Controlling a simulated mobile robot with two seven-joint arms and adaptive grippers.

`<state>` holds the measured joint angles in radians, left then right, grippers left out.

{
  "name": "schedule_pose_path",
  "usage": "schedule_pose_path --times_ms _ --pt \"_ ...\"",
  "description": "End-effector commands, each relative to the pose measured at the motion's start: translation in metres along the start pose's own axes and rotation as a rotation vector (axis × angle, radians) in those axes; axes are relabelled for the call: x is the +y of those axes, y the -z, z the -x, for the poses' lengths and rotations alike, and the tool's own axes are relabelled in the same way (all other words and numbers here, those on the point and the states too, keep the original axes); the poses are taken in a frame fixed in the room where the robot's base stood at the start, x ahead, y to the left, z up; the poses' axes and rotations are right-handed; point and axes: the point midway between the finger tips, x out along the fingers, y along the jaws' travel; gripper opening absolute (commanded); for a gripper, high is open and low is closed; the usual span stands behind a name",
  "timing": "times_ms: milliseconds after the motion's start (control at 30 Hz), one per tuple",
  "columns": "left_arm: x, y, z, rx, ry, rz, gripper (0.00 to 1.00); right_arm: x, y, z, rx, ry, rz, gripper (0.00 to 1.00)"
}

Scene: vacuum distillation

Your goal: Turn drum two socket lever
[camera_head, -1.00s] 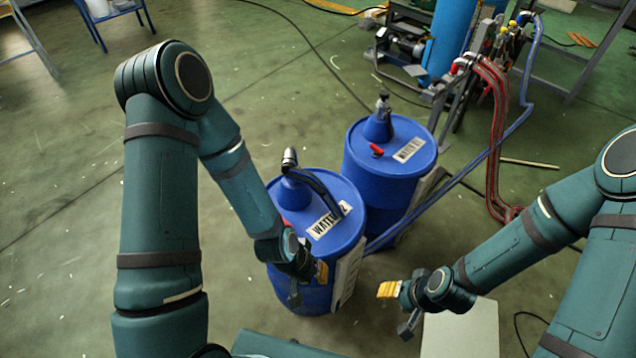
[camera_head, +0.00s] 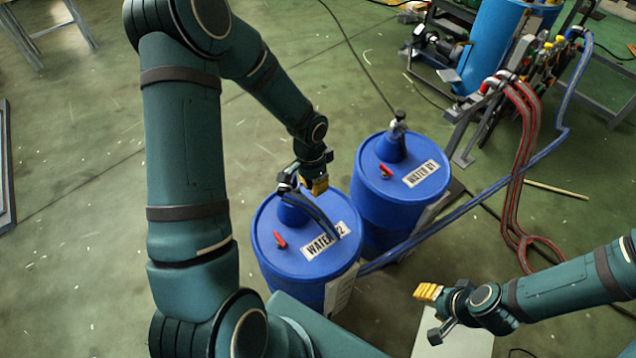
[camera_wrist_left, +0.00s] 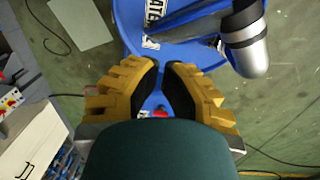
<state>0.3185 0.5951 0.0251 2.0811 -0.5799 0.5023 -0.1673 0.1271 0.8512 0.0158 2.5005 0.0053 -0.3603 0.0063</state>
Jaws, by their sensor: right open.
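Drum two (camera_head: 318,270) is a blue drum labelled WATER 02, with a red handle (camera_head: 279,240) on its top. Its blue cone carries a socket fitting (camera_head: 287,186) with a dark hose bending down over the label; a metal cylinder of this fitting shows in the left wrist view (camera_wrist_left: 247,50). My left gripper (camera_head: 316,187) is just right of the fitting, above the drum's far edge. Its yellow fingers (camera_wrist_left: 162,75) stand apart with nothing held; contact with the fitting cannot be told. A lever on the fitting is not distinct. My right gripper (camera_head: 428,292) is open and empty, right of the drum.
Drum one (camera_head: 385,215), also blue, stands close behind and right, with a red handle (camera_head: 386,171) and a cone. Blue hoses (camera_head: 470,208) run from between the drums toward the apparatus at the upper right. Red hoses (camera_head: 522,150) hang there.

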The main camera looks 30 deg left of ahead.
Motion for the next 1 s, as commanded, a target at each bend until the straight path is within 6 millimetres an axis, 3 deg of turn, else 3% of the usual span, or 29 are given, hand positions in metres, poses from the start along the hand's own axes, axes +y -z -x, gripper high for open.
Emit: schedule_pose_path --times_ms 200,500,700,1000 --pt "0.001 0.0 -0.047 -0.003 -0.003 -0.002 0.0 0.004 -0.004 -0.01 -0.008 0.001 0.003 0.47" --pt "0.001 0.0 -0.094 0.0 -0.001 0.0 0.0 0.007 -0.008 -0.018 -0.017 0.002 0.005 0.47" --pt "0.001 0.0 -0.106 0.001 -0.001 0.0 0.0 0.008 -0.009 -0.02 -0.019 0.002 0.006 0.47" --pt "0.001 0.0 -0.106 0.002 -0.001 0.0 0.0 0.007 -0.009 -0.02 -0.02 0.002 0.006 0.47"
